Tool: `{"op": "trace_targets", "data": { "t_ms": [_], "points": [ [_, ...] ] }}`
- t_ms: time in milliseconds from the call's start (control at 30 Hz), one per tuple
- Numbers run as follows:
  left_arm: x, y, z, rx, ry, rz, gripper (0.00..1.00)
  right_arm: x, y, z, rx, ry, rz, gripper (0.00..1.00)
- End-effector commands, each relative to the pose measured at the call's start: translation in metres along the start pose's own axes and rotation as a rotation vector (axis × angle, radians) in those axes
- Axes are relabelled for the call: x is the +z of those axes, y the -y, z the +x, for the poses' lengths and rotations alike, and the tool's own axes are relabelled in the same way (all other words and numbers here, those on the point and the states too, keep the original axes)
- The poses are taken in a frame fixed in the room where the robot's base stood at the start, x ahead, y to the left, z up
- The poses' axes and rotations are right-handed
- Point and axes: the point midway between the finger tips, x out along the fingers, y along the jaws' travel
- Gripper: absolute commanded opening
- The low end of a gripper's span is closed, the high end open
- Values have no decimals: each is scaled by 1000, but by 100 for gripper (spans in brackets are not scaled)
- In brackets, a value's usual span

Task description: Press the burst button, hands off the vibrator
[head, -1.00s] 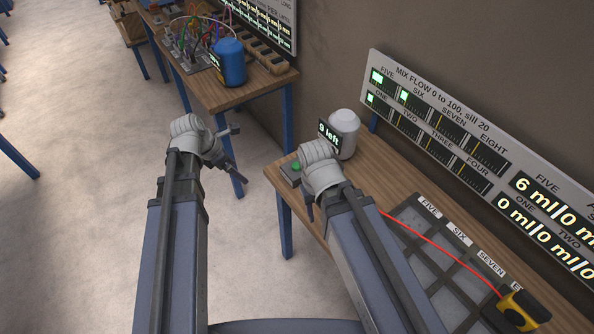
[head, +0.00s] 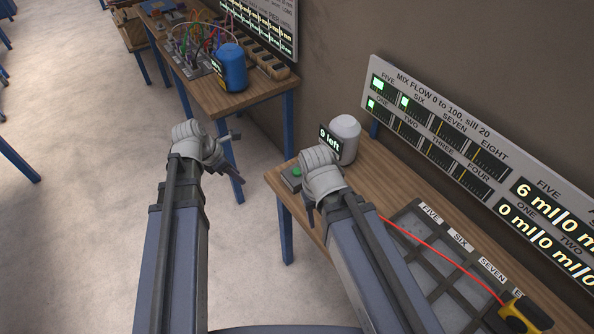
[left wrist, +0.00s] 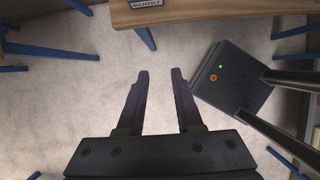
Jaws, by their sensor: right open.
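A grey box with a green button (head: 296,172) stands at the near left corner of the right-hand table; part of it is behind my right gripper. In the left wrist view a BURST label (left wrist: 146,3) shows on a table's edge, cut by the top of the picture. My right gripper (head: 311,206) is open and empty beside the box; its wrist hides part of its fingers. My left gripper (head: 233,154) is open and empty over the floor, left of that table; its parted fingers show in the left wrist view (left wrist: 161,75). A yellow and black tool (head: 525,315), perhaps the vibrator, lies at bottom right, apart from both grippers.
A white canister (head: 345,137) and a "9 left" sign (head: 329,141) stand behind the box. A grey grid tray (head: 409,212) and a red cord (head: 445,248) lie to the right. A second table (head: 230,97) holds a blue canister (head: 231,66) and wires.

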Motion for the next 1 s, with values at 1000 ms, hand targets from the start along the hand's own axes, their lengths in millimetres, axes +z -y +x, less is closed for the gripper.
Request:
{"op": "trace_targets", "data": {
  "t_ms": [1000],
  "points": [
    [0, 0, 0, 0, 0, 0, 0, 0, 0, 0, 0, 0, 0, 50]
  ]
}}
